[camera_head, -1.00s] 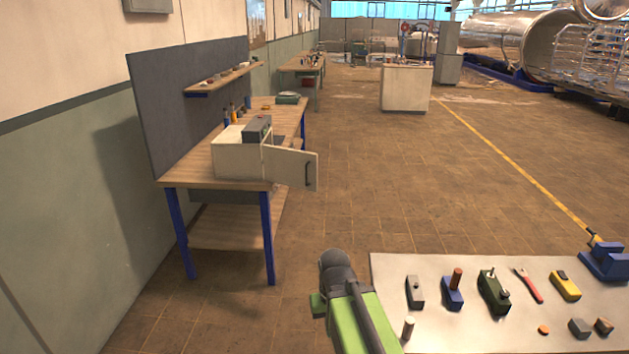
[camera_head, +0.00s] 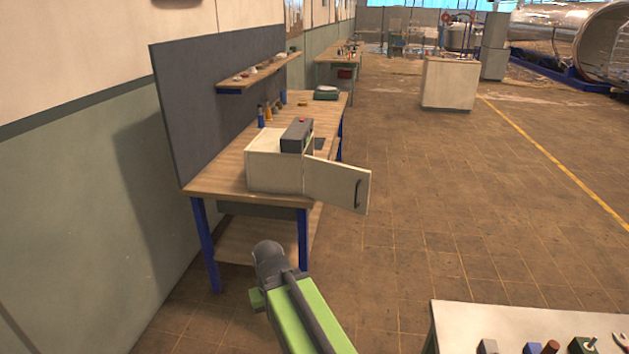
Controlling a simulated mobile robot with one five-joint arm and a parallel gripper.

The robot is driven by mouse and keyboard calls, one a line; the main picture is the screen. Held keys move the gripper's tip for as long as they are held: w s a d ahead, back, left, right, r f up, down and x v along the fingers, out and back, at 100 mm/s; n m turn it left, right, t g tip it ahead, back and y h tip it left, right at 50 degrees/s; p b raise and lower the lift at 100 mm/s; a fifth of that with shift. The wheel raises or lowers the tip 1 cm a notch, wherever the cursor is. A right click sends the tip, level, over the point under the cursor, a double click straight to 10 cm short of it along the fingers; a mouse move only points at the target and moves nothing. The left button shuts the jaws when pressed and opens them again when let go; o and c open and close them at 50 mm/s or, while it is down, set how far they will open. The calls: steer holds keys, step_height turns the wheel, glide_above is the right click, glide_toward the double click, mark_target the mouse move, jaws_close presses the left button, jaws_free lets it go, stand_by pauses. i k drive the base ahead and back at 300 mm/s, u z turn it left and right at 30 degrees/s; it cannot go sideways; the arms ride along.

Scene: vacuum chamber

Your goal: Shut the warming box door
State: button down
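The warming box (camera_head: 272,171) is a cream box with a dark grey unit on top. It stands on the near end of the wooden workbench (camera_head: 222,172) at the left. Its door (camera_head: 337,184) is open and swings out to the right past the bench edge, with a dark handle (camera_head: 358,193) on the face I see. My green and dark grey arm shows at the bottom middle, in front of and below the bench, apart from the door. The fingers of my gripper cannot be made out.
A light-topped table (camera_head: 500,325) with several small parts stands at the bottom right. Open tiled floor (camera_head: 440,220) lies right of the bench. A pale cabinet (camera_head: 449,84) stands further back. A grey panel and shelf (camera_head: 250,74) rise behind the bench.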

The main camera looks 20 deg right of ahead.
mark_target(346, 187)
steer(key=u, duration=0.25)
steer(key=i, duration=1.65)
steer(key=z, duration=0.2)
